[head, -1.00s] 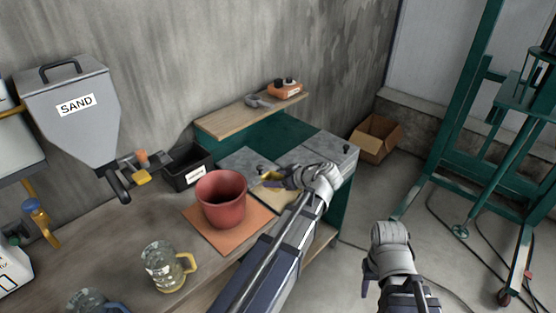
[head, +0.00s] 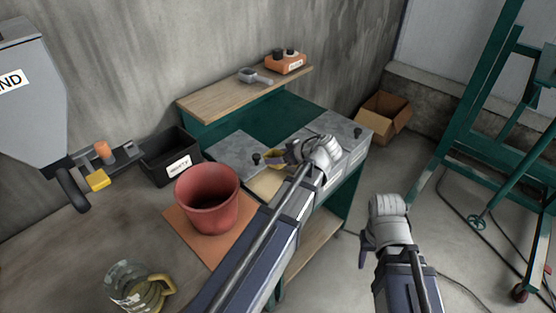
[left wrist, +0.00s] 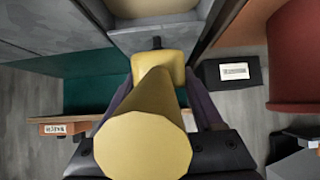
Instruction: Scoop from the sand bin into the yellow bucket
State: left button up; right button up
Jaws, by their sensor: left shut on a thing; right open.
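My left gripper (head: 290,157) is shut on a yellow scoop (head: 274,155), held over the bench's bins. In the left wrist view the scoop (left wrist: 145,140) fills the middle, its handle end toward the camera. Below it in the head view is an uncovered compartment with a tan surface (head: 266,184); I cannot tell whether it is the sand bin. No yellow bucket shows; a red bucket (head: 208,205) stands on an orange mat (head: 180,222), left of the scoop. My right gripper (head: 368,250) is open and empty, low at the right, away from the bench.
Grey lids with black knobs (head: 230,150) cover parts of the bench. A black box (head: 168,160) stands behind the red bucket. A hopper (head: 30,105), its label cut to "ND", hangs left. A glass jug (head: 135,290) stands in front. A shelf (head: 225,103) is behind the bins.

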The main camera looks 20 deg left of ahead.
pick_arm(q)
jog(key=shift+w+a+f+b, duration=0.15)
jog(key=shift+w+f+b, duration=0.2)
jog(key=shift+f, duration=0.45)
pick_arm(e)
jog(key=shift+w+a+f, duration=0.15)
jog(key=shift+w+f, duration=0.2)
jog(key=shift+f, duration=0.4)
pick_arm(q)
jog(key=shift+f, duration=0.1)
pick_arm(e)
jog(key=shift+f, duration=0.1)
pick_arm(q)
notch_tip(320, 180, down, 14)
jog(key=h+b, duration=0.1)
jog(key=b, duration=1.1)
jog(key=shift+g+h, duration=0.3)
pick_arm(e)
notch_tip(320, 180, down, 12)
pick_arm(q)
jog(key=shift+a+f, duration=0.1)
pick_arm(e)
jog(key=shift+r, duration=0.25)
